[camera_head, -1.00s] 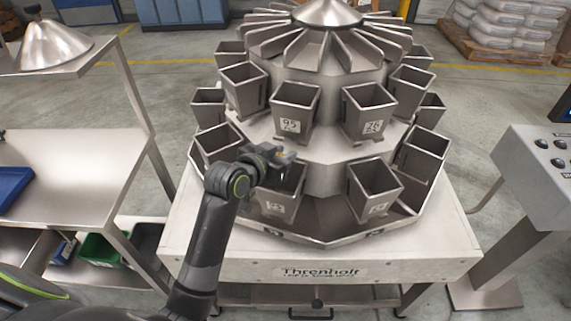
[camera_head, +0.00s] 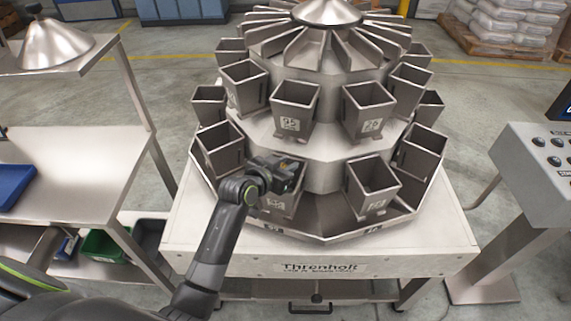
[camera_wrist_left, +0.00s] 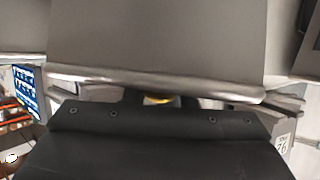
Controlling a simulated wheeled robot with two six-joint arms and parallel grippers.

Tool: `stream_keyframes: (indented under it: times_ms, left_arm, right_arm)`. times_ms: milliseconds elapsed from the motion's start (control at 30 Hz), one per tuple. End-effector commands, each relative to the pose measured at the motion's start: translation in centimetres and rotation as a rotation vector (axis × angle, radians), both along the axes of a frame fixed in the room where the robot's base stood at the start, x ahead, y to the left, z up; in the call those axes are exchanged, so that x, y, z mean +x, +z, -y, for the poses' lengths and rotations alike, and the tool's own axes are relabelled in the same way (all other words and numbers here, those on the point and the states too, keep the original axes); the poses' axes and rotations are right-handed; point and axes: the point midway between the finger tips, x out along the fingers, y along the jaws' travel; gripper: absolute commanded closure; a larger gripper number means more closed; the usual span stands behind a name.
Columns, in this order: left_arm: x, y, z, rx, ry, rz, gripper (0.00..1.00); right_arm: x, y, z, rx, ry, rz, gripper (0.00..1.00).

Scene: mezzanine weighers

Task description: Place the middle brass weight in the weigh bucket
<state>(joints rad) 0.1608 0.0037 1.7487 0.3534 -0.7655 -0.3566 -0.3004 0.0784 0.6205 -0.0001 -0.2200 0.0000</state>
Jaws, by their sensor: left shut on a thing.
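My left gripper (camera_head: 288,168) is over the mouth of the lower front-left weigh bucket (camera_head: 276,203). It hides most of that bucket's opening. The gripper is shut on the brass weight, of which only a small yellow bit (camera_wrist_left: 158,99) shows in the left wrist view, between the fingers. The rest of the weight is hidden, so I cannot tell its size or whether it is inside the rim. My right gripper is not in view.
The upper bucket marked 95 (camera_head: 296,106) hangs close above the gripper. Another lower bucket (camera_head: 371,190) is to the right. A steel bench (camera_head: 75,165) with a blue tray (camera_head: 12,184) stands left. A control box (camera_head: 545,175) stands right.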

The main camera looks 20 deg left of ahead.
Motion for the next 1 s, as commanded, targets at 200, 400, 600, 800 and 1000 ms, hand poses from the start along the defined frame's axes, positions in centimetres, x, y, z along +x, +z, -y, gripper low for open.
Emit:
stream_keyframes:
  times_ms: [200,400,600,800,1000]
  left_arm:
    - [0.0,-0.7,0.0,-0.001,0.000,0.000,1.00]
    - [0.0,-1.2,0.0,-0.001,0.000,0.000,1.00]
    - [-0.1,-1.3,0.0,0.000,0.000,-0.003,0.61]
    - [-0.1,-1.4,0.0,0.001,0.000,-0.005,0.54]
    - [-0.1,-1.0,0.0,0.002,0.000,-0.006,0.54]
  right_arm:
    - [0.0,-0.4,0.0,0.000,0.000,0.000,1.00]
    - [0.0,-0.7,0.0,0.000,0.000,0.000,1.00]
    - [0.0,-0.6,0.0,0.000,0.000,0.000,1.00]
    - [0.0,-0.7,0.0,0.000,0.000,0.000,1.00]
    - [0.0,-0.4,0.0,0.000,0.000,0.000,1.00]
